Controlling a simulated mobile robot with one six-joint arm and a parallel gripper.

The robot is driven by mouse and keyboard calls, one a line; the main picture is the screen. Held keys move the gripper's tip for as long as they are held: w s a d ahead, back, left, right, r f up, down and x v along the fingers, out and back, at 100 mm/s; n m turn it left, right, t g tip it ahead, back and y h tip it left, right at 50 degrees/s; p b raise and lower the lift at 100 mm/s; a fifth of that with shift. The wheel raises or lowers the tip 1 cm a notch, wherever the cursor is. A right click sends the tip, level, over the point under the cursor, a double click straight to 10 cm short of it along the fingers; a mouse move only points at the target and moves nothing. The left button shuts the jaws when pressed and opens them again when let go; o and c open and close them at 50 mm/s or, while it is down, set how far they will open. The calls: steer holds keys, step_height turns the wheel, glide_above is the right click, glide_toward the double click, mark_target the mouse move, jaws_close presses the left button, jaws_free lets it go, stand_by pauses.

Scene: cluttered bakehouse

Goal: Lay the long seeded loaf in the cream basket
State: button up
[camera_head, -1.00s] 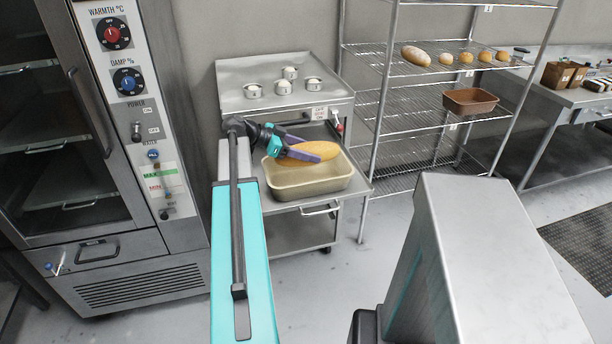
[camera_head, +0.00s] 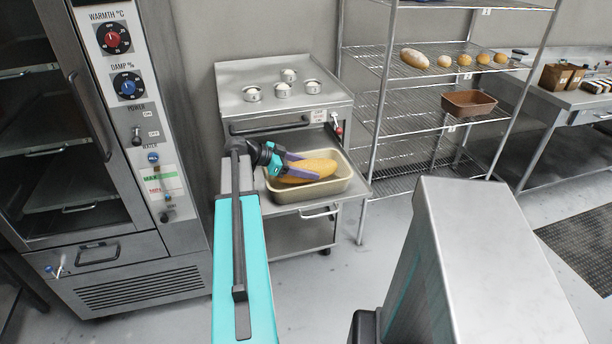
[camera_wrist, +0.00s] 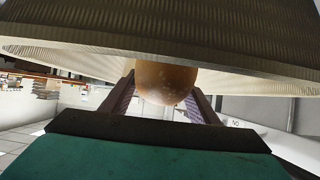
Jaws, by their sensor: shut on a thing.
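The long loaf (camera_head: 316,168) is golden brown and lies level inside the cream basket (camera_head: 300,192), below or about at its rim. My gripper (camera_head: 297,170) is shut on the loaf, with its purple fingers on either side of it, reaching in from the left over the basket. In the wrist view the loaf's end (camera_wrist: 166,82) shows pale specks and sits between the fingers, with the ribbed basket wall (camera_wrist: 200,45) close by. Whether the loaf touches the basket floor cannot be seen.
The basket stands on a pulled-out steel shelf (camera_head: 350,192) of a cart with several small tins (camera_head: 283,90) on top. A wire rack (camera_head: 415,150) at the right holds another loaf (camera_head: 414,58), rolls and a brown basket (camera_head: 469,102). A proofing cabinet (camera_head: 150,200) stands left.

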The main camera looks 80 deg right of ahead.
steer(key=shift+f, duration=1.55)
steer(key=shift+f, duration=0.1)
steer(key=o, duration=0.8)
steer(key=shift+p, duration=0.3)
steer(key=b+v, duration=0.2)
steer(key=v, duration=1)
steer(key=shift+b, duration=0.3)
